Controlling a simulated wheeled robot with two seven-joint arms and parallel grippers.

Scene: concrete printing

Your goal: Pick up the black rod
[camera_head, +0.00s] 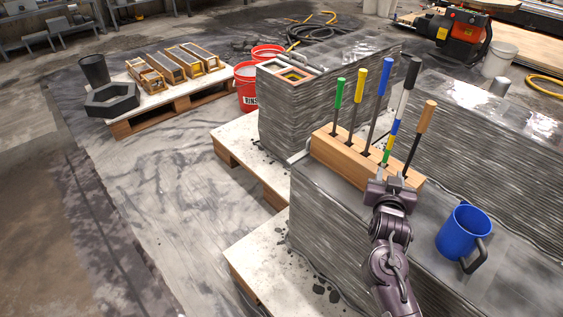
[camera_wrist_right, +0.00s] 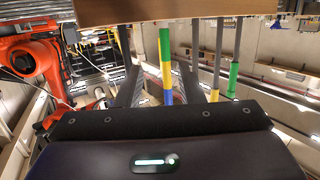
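The black rod (camera_head: 412,72) has a black handle on top and blue, yellow and green bands on its shaft. It stands upright, slightly tilted, in a wooden block (camera_head: 337,157), between the blue-handled and tan-handled rods. My right gripper (camera_head: 392,183) is low at the block's near side, by the foot of the black rod. In the right wrist view, the picture is upside down: the block (camera_wrist_right: 170,12) is at the top and the banded shaft (camera_wrist_right: 166,70) shows between the two spread fingers (camera_wrist_right: 160,82). The gripper is open; contact cannot be told. My left gripper is out of view.
Green (camera_head: 339,93), yellow (camera_head: 360,85), blue (camera_head: 384,77) and tan (camera_head: 426,117) handled rods share the block. A blue mug (camera_head: 462,231) stands right of my arm on the grey printed wall (camera_head: 330,237). A red bucket (camera_head: 246,88) and pallets are farther left.

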